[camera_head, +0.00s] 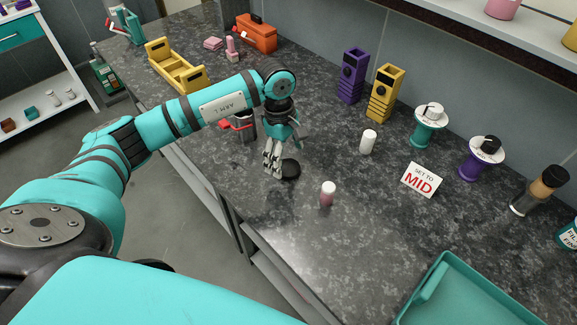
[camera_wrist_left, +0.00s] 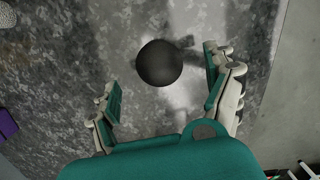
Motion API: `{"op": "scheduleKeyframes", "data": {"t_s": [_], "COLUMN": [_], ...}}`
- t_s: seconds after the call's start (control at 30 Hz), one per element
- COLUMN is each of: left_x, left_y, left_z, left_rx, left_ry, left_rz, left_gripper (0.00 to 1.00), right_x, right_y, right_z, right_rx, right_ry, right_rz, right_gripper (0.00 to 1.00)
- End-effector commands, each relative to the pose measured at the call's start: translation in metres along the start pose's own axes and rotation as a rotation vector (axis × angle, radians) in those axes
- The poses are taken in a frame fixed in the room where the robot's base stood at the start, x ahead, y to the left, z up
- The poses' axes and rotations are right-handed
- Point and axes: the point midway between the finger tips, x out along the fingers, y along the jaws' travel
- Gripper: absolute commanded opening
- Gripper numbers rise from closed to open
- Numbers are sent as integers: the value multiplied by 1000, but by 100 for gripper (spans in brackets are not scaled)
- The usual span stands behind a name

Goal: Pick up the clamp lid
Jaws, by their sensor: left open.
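A small black round disc (camera_head: 290,168), which looks like the clamp lid, lies on the dark speckled counter. In the left wrist view the disc (camera_wrist_left: 159,63) shows as a dark circle between and ahead of the two fingers. My left gripper (camera_head: 273,168) points down just left of the disc in the head view, its fingers overlapping the disc's edge there. In the left wrist view the gripper (camera_wrist_left: 163,82) is open and empty, with the fingers spread wider than the disc. Whether a fingertip touches the counter is unclear. My right gripper is not in view.
A pink vial with a white cap (camera_head: 327,193) and a white cylinder (camera_head: 368,141) stand right of the disc. A red-and-grey item (camera_head: 240,126) sits behind my forearm.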

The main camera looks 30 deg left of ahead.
Motion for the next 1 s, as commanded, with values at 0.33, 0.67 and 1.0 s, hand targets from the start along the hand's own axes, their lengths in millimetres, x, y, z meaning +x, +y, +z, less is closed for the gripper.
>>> {"op": "scheduleKeyframes", "data": {"t_s": [0.33,0.67,1.0], "left_x": [38,38,38], "left_y": [1,1,1], "left_z": [0,0,0], "left_rx": [0,0,0], "left_ry": [-1,-1,-1], "left_rz": [-1,-1,-1], "left_gripper": [86,66,29], "right_x": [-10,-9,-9], "right_y": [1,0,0], "right_z": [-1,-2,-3], "right_rx": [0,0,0], "right_ry": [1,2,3], "right_rz": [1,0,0], "right_gripper": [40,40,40]}}
